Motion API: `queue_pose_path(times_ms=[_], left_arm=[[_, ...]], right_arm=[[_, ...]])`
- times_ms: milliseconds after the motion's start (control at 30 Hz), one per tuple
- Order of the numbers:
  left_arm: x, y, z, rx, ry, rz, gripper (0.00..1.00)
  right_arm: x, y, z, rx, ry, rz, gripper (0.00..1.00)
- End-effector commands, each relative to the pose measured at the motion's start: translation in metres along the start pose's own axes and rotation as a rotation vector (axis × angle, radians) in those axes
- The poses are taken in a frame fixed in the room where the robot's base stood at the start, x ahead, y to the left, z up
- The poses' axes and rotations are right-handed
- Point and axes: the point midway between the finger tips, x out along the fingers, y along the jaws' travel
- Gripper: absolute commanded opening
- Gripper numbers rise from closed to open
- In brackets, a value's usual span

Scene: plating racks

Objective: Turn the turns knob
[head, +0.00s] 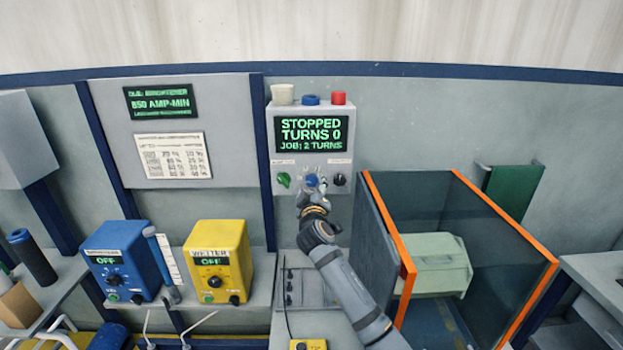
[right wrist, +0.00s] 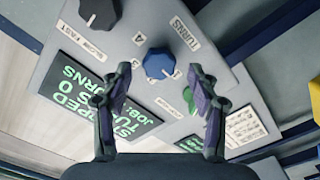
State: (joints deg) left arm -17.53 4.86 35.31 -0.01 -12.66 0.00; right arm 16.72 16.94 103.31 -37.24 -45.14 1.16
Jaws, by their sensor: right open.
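The turns knob (right wrist: 158,64) is a blue faceted knob on a grey control box (head: 284,118), with a "TURNS" label beside it in the right wrist view. In the head view the blue knob (head: 311,180) is partly covered by my right gripper (head: 315,190). In the right wrist view my right gripper (right wrist: 160,82) is open, its two fingers apart, with the knob beyond and between the tips. I see no contact with it. The box's display (head: 311,134) reads "STOPPED, TURNS 0, JOB: 2 TURNS". My left gripper is not in view.
A black knob (head: 339,179) and a green knob (head: 284,181) flank the turns knob closely. White, blue and red items stand on the box's top. An orange-edged glass-walled enclosure (head: 405,250) is right of my arm. Blue (head: 121,255) and yellow (head: 218,240) units stand left.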

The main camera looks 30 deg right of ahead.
Motion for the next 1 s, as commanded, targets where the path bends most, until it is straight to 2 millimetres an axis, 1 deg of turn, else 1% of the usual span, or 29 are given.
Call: queue_pose_path(times_ms=[33, 100, 167, 300, 500, 900, 1000], left_arm=[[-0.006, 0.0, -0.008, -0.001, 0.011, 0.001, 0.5], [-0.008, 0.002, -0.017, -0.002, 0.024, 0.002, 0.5], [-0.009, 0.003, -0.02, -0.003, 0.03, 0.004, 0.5], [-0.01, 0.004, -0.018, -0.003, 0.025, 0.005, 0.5], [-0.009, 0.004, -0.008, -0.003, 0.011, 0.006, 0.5], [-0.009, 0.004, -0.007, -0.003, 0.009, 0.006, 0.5], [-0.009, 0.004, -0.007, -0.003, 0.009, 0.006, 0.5]], right_arm=[[0.009, 0.003, -0.002, -0.001, 0.0, 0.001, 0.61], [0.018, 0.002, -0.002, -0.001, -0.001, 0.001, 0.61], [0.023, 0.001, -0.001, -0.001, 0.0, 0.0, 0.61], [0.029, 0.0, 0.0, 0.001, 0.0, 0.0, 0.61], [0.029, -0.001, 0.001, 0.0, 0.0, 0.0, 0.61], [0.028, -0.001, 0.0, 0.001, 0.0, -0.001, 0.06], [0.028, -0.001, 0.001, 0.002, 0.0, -0.001, 0.06]])
